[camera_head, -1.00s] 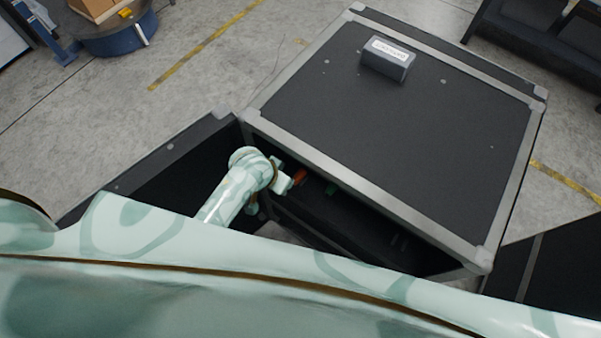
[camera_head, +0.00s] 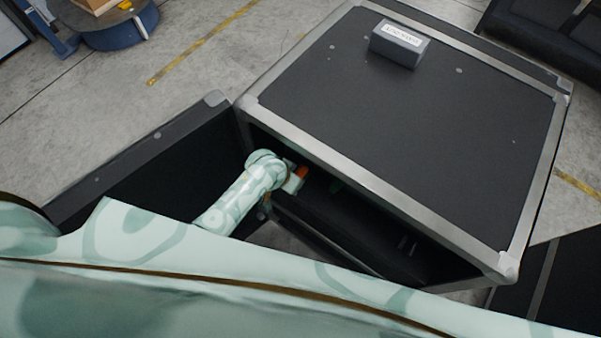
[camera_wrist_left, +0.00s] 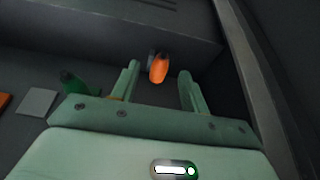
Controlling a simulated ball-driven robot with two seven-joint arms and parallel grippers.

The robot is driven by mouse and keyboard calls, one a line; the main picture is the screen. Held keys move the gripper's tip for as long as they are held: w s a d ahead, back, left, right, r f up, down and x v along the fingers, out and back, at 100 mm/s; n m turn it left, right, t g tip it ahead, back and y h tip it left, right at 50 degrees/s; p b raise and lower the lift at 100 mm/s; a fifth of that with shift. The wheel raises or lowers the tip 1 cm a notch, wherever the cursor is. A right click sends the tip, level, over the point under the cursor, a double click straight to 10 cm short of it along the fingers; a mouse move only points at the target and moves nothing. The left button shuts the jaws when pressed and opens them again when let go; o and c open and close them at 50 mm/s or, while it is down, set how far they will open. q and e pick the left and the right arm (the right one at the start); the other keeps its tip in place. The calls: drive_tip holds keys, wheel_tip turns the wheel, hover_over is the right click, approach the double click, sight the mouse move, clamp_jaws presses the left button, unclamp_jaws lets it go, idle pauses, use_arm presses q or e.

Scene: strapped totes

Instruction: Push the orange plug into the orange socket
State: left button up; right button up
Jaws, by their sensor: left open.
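I cannot tell whether the two are joined. The plug is also a small orange spot in the head view (camera_head: 302,172), just inside the case opening. My left gripper (camera_wrist_left: 159,74) is open, with one finger on either side of the plug in that view; contact is not visible. In the head view my left gripper (camera_head: 296,181) is at the opening's left end. An orange patch (camera_wrist_left: 3,101) is cut off at the wrist view's left edge; I cannot identify a socket.
The black case (camera_head: 400,120) has metal edges and a labelled grey box (camera_head: 399,46) on top. Its front opening is dark and narrow around my arm. A green part (camera_wrist_left: 74,84) and a grey square (camera_wrist_left: 37,102) lie left of the gripper. An open dark panel (camera_head: 150,150) stands at left.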

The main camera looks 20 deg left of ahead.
sight(299, 175)
use_arm(q)
drive_tip(key=b+x, duration=0.2)
drive_tip(key=x, duration=0.1)
drive_tip(key=b+x, duration=0.2)
drive_tip(key=shift+s+a+f, duration=0.2)
drive_tip(key=shift+s+a, duration=0.05)
drive_tip(key=shift+a, duration=0.1)
drive_tip(key=shift+w+f, duration=0.1)
drive_tip(key=shift+w, duration=0.05)
clamp_jaws()
